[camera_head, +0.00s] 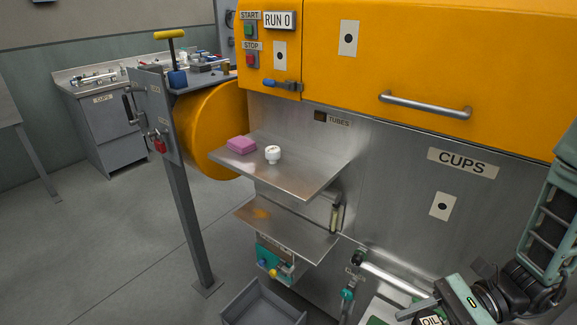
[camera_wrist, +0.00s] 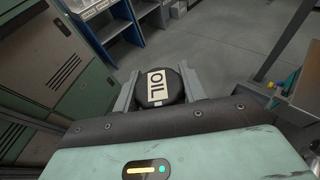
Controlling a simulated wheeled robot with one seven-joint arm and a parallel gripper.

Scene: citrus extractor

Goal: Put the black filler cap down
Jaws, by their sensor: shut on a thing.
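The black filler cap (camera_wrist: 172,92) is round and carries a pale label reading OIL. In the wrist view it sits between the two fingers of my gripper (camera_wrist: 159,80), which is shut on it. In the head view my gripper (camera_head: 432,310) is at the bottom right, in front of the machine's lower part. The cap's OIL label (camera_head: 431,320) shows at the bottom edge there; the rest of the cap is mostly hidden or cut off. The cap appears held clear of any surface in the wrist view, with floor seen beyond it.
A steel shelf (camera_head: 311,181) on the orange machine (camera_head: 350,75) holds a pink block (camera_head: 242,145) and a white knob-like piece (camera_head: 273,154); its right part is bare. A lower shelf (camera_head: 290,232) looks mostly clear. A grey bin (camera_head: 262,308) stands below. A pipe (camera_head: 395,277) runs near my gripper.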

